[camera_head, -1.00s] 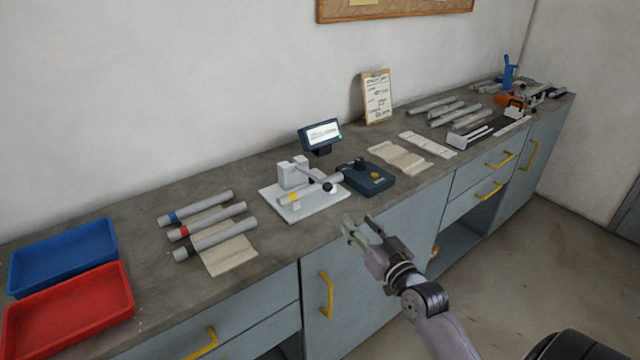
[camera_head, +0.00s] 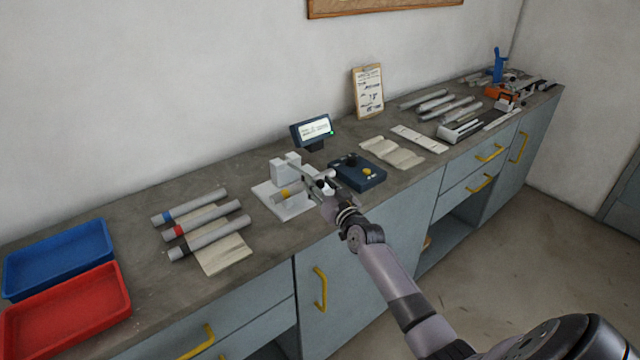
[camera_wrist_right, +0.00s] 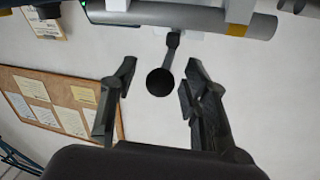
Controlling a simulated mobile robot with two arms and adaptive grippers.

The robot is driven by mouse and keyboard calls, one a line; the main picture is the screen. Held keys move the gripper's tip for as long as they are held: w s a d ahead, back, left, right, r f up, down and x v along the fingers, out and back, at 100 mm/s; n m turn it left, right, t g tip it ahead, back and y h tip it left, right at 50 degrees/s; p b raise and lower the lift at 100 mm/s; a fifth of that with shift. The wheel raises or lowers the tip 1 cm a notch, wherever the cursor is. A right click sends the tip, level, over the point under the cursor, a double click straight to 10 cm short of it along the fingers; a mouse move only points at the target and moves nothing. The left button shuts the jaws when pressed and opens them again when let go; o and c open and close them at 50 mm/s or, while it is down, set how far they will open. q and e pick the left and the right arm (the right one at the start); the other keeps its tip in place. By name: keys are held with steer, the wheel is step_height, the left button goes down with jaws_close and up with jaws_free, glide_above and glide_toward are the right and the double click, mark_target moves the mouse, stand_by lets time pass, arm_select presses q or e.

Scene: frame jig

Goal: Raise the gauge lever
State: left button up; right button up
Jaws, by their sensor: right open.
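The gauge lever ends in a round black knob (camera_wrist_right: 160,82) on a dark stem, seen in the right wrist view. My right gripper (camera_wrist_right: 157,85) is open, with one finger on each side of the knob and gaps between. In the head view my right gripper (camera_head: 321,180) is at the front of the white gauge stand (camera_head: 268,195) and hides most of the lever's knob end. My left gripper is not in view.
A dark control box (camera_head: 365,178) stands right of the gauge, and a small display (camera_head: 312,130) behind it. Several grey tubes (camera_head: 205,235) lie to the left, beyond them a red tray (camera_head: 62,310) and a blue tray (camera_head: 55,255). The counter left of the gauge is partly clear.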

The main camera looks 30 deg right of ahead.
steer(key=shift+w, duration=0.15)
jaws_close()
stand_by(0.5)
stand_by(0.4)
